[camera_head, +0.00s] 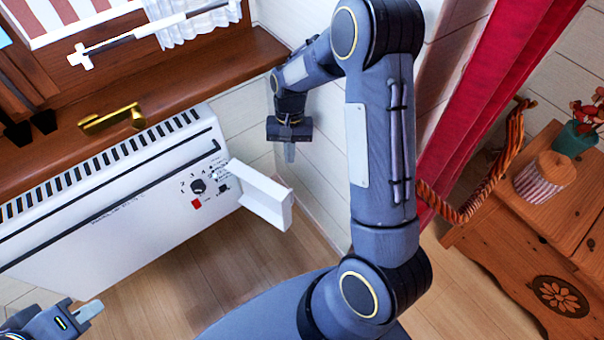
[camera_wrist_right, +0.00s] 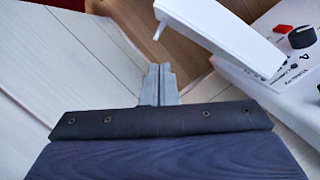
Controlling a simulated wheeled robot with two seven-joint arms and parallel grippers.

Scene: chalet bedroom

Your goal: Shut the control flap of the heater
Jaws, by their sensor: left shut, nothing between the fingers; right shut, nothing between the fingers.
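The white heater (camera_head: 110,230) stands under the wooden sill, with a dial (camera_head: 198,186) and a red switch (camera_head: 197,204) at its right end. Its white control flap (camera_head: 262,197) stands open, sticking out to the right of the dial. In the right wrist view the flap (camera_wrist_right: 225,35) is at the upper right, beside the dial (camera_wrist_right: 302,37). My right gripper (camera_head: 290,152) is shut and empty, above and to the right of the flap, near the wall. Its fingers (camera_wrist_right: 158,85) appear apart from the flap. My left gripper (camera_head: 88,311) is shut and empty, low at the left, in front of the heater.
A red curtain (camera_head: 490,90) hangs right of my right arm. A wooden cabinet (camera_head: 530,240) with a cupcake-shaped pot (camera_head: 546,177) stands at the right. The floor below the flap is clear.

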